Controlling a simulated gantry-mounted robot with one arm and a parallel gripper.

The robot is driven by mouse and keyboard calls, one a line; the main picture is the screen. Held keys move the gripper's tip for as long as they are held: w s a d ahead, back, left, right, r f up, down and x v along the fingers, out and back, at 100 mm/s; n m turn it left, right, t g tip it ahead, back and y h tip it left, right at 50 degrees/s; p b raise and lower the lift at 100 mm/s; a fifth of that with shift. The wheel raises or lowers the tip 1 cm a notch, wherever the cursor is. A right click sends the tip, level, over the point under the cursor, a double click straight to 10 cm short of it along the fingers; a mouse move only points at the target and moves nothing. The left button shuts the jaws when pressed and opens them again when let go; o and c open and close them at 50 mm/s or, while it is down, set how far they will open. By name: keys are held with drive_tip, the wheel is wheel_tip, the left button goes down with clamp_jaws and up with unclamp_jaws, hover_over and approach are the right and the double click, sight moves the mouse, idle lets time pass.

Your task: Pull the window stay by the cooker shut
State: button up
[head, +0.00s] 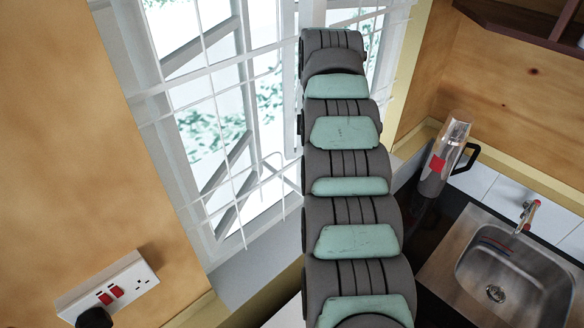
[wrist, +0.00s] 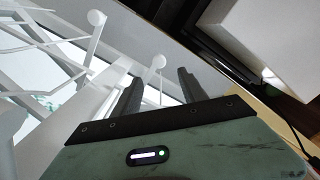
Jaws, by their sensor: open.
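The white window (head: 195,48) is in the upper middle of the head view, with its sashes angled open behind a white grille. In the wrist view, white bars end in round knobs. One knob (wrist: 159,62) appears between the tips of my gripper (wrist: 159,76) in the picture, and another knob (wrist: 97,18) is farther up and left. I cannot tell which bar is the window stay, or how far the fingers are from the knob. The two dark fingers are apart with nothing visibly held. My arm hides the gripper and part of the window in the head view.
A steel sink (head: 510,270) with a tap (head: 527,215) is at the right. A shiny flask (head: 443,160) with a black handle stands near the window. A socket plate (head: 110,288) with red switches and a black plug is on the left wall. The grille bars cross the window opening.

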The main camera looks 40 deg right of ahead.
wheel_tip(320, 180, down, 4)
drive_tip(key=b, duration=0.2)
drive_tip(key=shift+d+r+b, duration=0.1)
drive_tip(key=shift+r+b, duration=0.15)
drive_tip(key=shift+b, duration=0.1)
wheel_tip(320, 180, down, 7)
drive_tip(key=shift+w+f+p, duration=0.1)
drive_tip(key=shift+f+p, duration=0.1)
drive_tip(key=shift+p, duration=0.65)
drive_tip(key=shift+c, duration=0.2)
clamp_jaws()
idle(0.4)
